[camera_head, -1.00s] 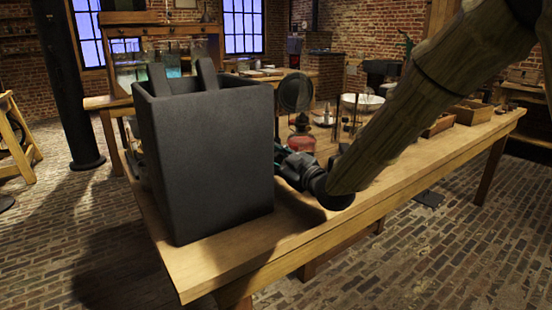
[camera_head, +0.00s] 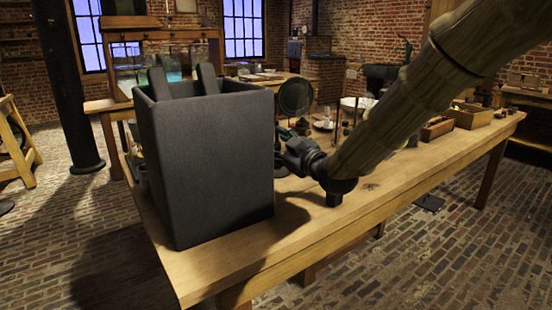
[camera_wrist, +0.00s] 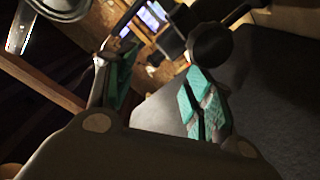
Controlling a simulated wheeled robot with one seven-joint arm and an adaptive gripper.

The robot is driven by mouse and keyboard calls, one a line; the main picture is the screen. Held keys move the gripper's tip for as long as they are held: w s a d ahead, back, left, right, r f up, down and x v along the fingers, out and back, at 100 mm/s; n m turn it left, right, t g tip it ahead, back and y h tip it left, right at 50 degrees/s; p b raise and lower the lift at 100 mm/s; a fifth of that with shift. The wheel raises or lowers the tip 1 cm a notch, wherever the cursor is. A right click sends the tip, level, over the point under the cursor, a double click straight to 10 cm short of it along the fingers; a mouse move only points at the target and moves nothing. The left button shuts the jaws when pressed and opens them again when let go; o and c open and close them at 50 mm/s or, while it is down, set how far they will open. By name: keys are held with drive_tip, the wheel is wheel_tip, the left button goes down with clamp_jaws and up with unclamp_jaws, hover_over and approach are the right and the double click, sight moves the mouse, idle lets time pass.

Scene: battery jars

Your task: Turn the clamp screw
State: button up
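A tall dark box-shaped jar (camera_head: 205,165) stands at the near left end of the wooden table, with two dark plates (camera_head: 159,84) sticking up from its top. My gripper (camera_head: 286,135) is just right of the jar and partly hidden by it. In the wrist view my gripper (camera_wrist: 158,65) has its two teal-padded fingers apart, with nothing seen between them. A dark round knob (camera_wrist: 210,45) shows just beyond the right finger, beside a broad dark surface (camera_wrist: 260,85). It may be the clamp screw; I cannot tell for sure. No clamp screw is clear in the head view.
A dark round disc (camera_head: 295,96) stands behind my gripper. A white bowl (camera_head: 357,103) and wooden boxes (camera_head: 468,117) stand farther along the table (camera_head: 250,245). The table's front strip right of the jar is clear. A dark pillar (camera_head: 68,85) stands at the left.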

drive_tip(key=shift+r, duration=2.4)
drive_tip(key=shift+r, duration=0.1)
